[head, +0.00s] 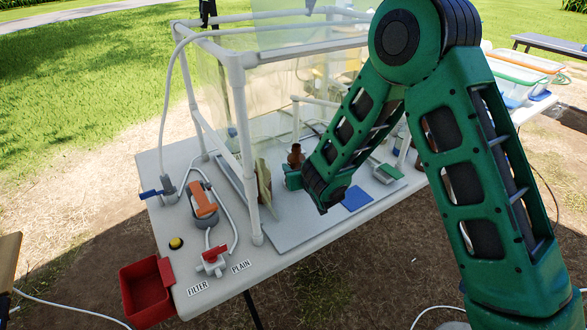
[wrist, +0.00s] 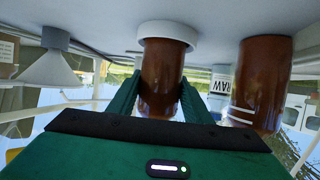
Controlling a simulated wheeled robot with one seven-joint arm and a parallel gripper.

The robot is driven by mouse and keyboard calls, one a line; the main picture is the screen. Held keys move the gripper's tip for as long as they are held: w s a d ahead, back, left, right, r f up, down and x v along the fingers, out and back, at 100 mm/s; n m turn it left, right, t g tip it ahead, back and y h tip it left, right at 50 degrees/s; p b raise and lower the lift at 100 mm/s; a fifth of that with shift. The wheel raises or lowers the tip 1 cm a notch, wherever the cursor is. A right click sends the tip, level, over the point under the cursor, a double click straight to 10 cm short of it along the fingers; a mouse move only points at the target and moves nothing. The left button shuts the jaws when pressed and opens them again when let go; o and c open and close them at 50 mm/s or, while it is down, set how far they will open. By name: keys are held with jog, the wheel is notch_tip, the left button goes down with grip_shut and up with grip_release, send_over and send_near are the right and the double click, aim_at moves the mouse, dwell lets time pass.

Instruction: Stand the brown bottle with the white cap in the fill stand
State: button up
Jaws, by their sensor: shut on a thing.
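The wrist view is upside down, with the worktop along its upper edge. My gripper (wrist: 160,95) is shut on a brown bottle (wrist: 162,75), one green finger on each side. The bottle looks upright, and its base meets a wide white ring (wrist: 168,32) on the worktop, which looks like the fill stand. I cannot tell if the base is fully seated. The cap end is hidden by my gripper. In the head view my gripper (head: 291,179) is low over the table, with a brown bottle top (head: 296,154) just behind it; no white cap shows there.
A second brown bottle (wrist: 260,82) stands close beside the held one. A white funnel-shaped thing (wrist: 50,65) and a container labelled RAW (wrist: 221,82) are near. White pipe framing (head: 241,150) surrounds the work area. A red bin (head: 147,292) hangs at the table's front left.

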jog(key=shift+f, duration=0.1)
jog(key=o, duration=1.3)
jog(key=shift+c, duration=0.2)
jog(key=v, duration=1.2)
